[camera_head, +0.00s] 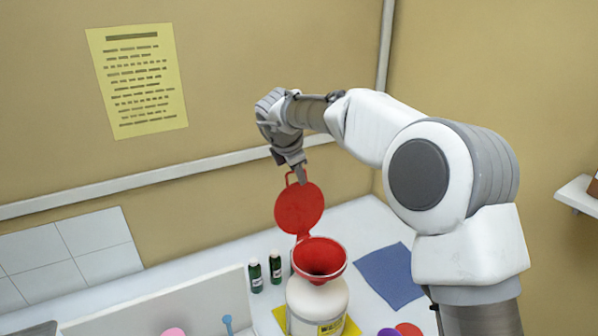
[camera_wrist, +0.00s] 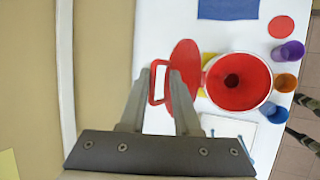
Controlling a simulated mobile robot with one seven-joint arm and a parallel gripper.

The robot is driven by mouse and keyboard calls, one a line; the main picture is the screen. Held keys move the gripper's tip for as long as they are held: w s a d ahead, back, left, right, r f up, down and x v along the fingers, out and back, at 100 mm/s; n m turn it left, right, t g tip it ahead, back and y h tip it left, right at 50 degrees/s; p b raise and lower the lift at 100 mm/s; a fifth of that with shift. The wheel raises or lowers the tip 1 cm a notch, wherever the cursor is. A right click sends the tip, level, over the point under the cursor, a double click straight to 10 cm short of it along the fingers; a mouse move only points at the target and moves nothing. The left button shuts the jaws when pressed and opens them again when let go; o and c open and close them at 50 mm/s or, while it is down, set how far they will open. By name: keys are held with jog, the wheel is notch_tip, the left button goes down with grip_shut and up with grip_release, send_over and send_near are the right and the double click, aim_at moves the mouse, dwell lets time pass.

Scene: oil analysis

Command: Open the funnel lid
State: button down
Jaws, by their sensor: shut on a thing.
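The red funnel (camera_head: 321,258) sits on top of a white container (camera_head: 303,303). Its round red lid (camera_head: 299,209) stands up at the funnel's back edge, tilted away from the mouth, and the mouth is uncovered. My gripper (camera_head: 299,174) is at the top of the lid, shut on the lid's handle. In the wrist view the handle (camera_wrist: 156,95) lies between my fingers, with the lid (camera_wrist: 185,72) edge-on beside it. The open funnel (camera_wrist: 238,82) shows to the right, with a dark hole in its middle.
Two small dark green bottles (camera_head: 275,267) stand left of the container. A blue cloth (camera_head: 389,276) lies to its right. Purple (camera_wrist: 291,50), orange (camera_wrist: 286,82) and blue (camera_wrist: 274,112) cups stand near the table edge. A wall is close behind the lid.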

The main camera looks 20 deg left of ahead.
jog(key=shift+s+f, duration=0.1)
jog(key=shift+f, duration=0.2)
jog(key=c, duration=1.1)
grip_release()
jog(key=shift+o, duration=0.7)
jog(key=shift+r, duration=0.2)
jog(key=shift+r, duration=0.25)
jog(key=b+v, duration=0.1)
jog(key=v, duration=1.5)
jog(key=shift+s+r+b, duration=0.25)
jog(key=shift+s+b, duration=0.05)
jog(key=shift+b, duration=0.05)
jog(key=shift+w+d, duration=0.1)
